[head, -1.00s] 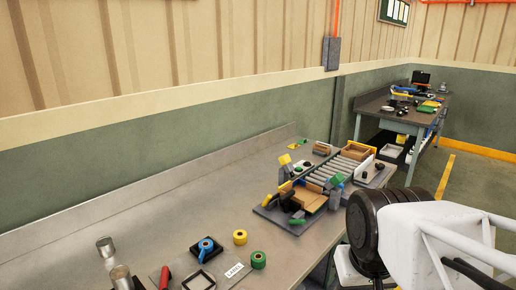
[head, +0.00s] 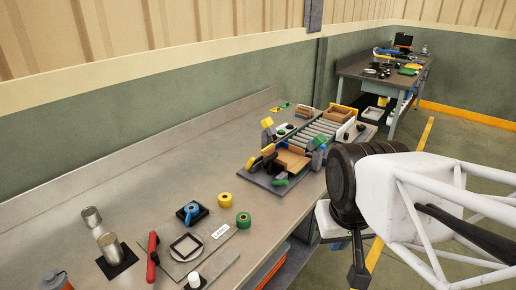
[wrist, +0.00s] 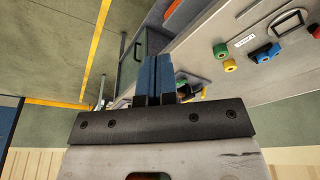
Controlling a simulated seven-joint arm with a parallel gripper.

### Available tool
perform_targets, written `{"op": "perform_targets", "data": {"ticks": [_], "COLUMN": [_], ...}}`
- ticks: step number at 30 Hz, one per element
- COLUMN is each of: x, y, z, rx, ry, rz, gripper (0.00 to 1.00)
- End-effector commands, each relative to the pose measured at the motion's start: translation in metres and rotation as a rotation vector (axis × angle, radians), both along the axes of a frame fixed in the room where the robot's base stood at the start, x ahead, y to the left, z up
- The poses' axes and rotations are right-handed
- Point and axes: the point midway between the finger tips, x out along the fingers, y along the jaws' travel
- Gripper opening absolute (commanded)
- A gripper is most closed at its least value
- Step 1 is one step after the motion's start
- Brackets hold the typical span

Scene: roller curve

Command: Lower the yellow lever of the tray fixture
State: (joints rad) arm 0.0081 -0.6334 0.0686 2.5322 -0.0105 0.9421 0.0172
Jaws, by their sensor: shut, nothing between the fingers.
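The tray fixture (head: 252,176) stands on the long bench in the head view, a grey base with a brown tray (head: 292,158) at the end of a roller track. A yellow lever piece (head: 251,162) sits at its left front side, and another yellow piece (head: 267,122) stands up at its far left corner. I cannot tell which is the lever named. Green and blue parts lie along its right side. My gripper (wrist: 156,75) is shut and empty, its blue fingertips together in the wrist view. It hangs off the bench's front edge, apart from the fixture, which the fingers mostly hide there.
The rollers (head: 312,130) run behind the fixture. Bare bench lies left of the fixture.

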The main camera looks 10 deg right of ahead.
Motion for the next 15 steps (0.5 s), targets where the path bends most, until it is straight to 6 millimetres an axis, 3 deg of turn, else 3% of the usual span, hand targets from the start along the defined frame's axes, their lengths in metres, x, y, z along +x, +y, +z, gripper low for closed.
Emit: {"op": "perform_targets", "data": {"ticks": [15], "x": [0.0000], "y": [0.0000], "z": [0.0000], "rx": [0.000], "ry": [0.000], "rz": [0.000], "gripper": [0.02]}}
